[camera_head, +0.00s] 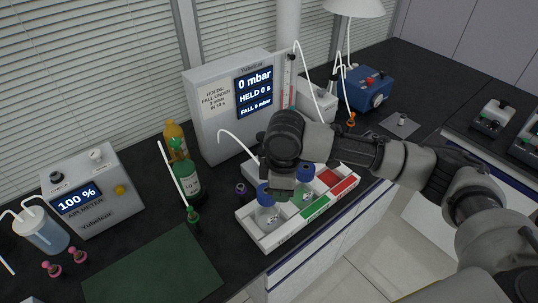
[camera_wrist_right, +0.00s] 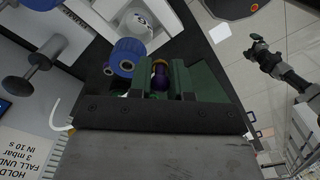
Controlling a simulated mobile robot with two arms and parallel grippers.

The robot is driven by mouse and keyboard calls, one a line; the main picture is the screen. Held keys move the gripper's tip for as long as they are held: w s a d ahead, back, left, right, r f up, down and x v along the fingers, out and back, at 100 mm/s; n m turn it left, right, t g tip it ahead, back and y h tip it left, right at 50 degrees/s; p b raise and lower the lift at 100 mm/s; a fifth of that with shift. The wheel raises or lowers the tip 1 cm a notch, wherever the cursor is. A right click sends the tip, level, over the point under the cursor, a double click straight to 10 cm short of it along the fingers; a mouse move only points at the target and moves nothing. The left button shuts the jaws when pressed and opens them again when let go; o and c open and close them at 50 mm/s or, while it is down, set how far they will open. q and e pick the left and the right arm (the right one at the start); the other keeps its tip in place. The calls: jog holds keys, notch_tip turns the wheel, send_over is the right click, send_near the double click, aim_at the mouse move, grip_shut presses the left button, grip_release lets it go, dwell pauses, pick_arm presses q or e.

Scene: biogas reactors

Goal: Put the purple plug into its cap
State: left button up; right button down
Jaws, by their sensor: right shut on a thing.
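My right gripper (camera_head: 282,188) points down over the white tray, beside the blue-capped jars. In the wrist view the gripper (camera_wrist_right: 162,82) is shut on the purple plug (camera_wrist_right: 160,80), which sits between its green fingers with an orange-brown part at its end. The plug is hidden in the head view. A small dark purple piece (camera_head: 240,190) stands on the bench just left of the tray; I cannot tell for sure that it is the cap. An arm at the right of the wrist view, over the floor, appears to be my left; its gripper (camera_wrist_right: 258,48) is too small to read.
The white tray (camera_head: 268,243) holds blue-capped jars (camera_head: 263,192) close to my right gripper. A grey display box (camera_head: 215,125) stands behind. A green bottle (camera_head: 183,182) and a green-based dropper (camera_head: 193,218) stand left. A dark green mat (camera_head: 150,270) lies clear in front.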

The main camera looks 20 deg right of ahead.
jog(key=w+r+n, duration=0.1)
jog(key=n, duration=0.1)
jog(key=w+a+n+p, duration=0.1)
jog(key=w+n, duration=0.1)
jog(key=n, duration=0.1)
jog(key=w+r+n+p, duration=0.1)
jog(key=n, duration=0.2)
jog(key=shift+w+a+r, duration=0.2)
jog(key=shift+w+r, duration=0.15)
jog(key=shift+w, duration=0.05)
jog(key=f+b, duration=0.1)
jog(key=f+n+b, duration=0.1)
jog(key=f+b, duration=0.1)
jog(key=w+f+n+b, duration=0.1)
jog(key=f+b, duration=0.1)
jog(key=shift+r, duration=0.1)
jog(key=shift+s+r, duration=0.1)
jog(key=shift+p, duration=0.45)
jog(key=shift+f+p, duration=0.25)
jog(key=shift+p, duration=0.15)
dwell(0.4)
